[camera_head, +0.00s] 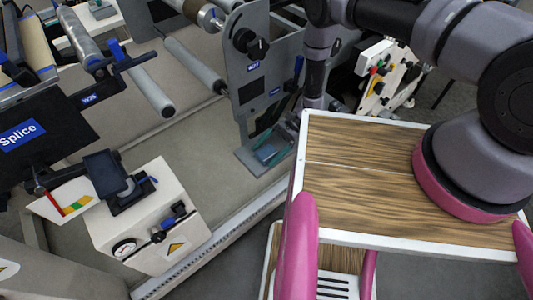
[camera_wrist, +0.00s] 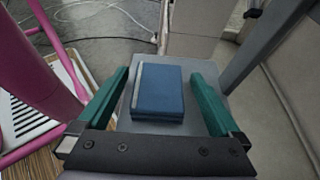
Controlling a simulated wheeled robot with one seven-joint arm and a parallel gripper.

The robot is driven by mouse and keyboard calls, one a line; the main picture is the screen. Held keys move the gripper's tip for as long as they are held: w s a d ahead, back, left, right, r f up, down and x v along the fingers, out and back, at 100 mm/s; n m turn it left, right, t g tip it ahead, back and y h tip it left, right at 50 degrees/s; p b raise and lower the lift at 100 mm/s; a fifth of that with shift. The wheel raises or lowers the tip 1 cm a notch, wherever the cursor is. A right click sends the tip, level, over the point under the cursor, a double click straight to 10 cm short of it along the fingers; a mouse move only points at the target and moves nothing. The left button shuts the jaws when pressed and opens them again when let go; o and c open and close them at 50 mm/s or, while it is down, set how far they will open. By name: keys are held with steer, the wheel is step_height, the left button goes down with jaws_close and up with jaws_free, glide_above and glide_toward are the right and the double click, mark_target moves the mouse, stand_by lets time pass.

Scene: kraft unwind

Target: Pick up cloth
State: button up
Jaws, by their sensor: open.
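The cloth (camera_wrist: 158,90) is a blue, folded, block-like piece with a pale strip along its left edge. It lies on a grey plate, and it also shows small in the head view (camera_head: 267,152) at the foot of the grey machine upright. My gripper (camera_wrist: 161,78) is open, with one green finger on each side of the cloth. Gaps show between the fingers and the cloth. In the head view my arm comes down behind the wood-topped cart, and the gripper is small and partly hidden there.
The grey upright (camera_head: 248,70) stands close beside my gripper. A wood-topped cart (camera_head: 350,150) with pink rails is in front. Rollers (camera_head: 195,65) and a white control box (camera_head: 150,220) stand to the left. Cables lie on the floor in the wrist view.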

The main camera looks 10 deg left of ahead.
steer(key=c, duration=1.3)
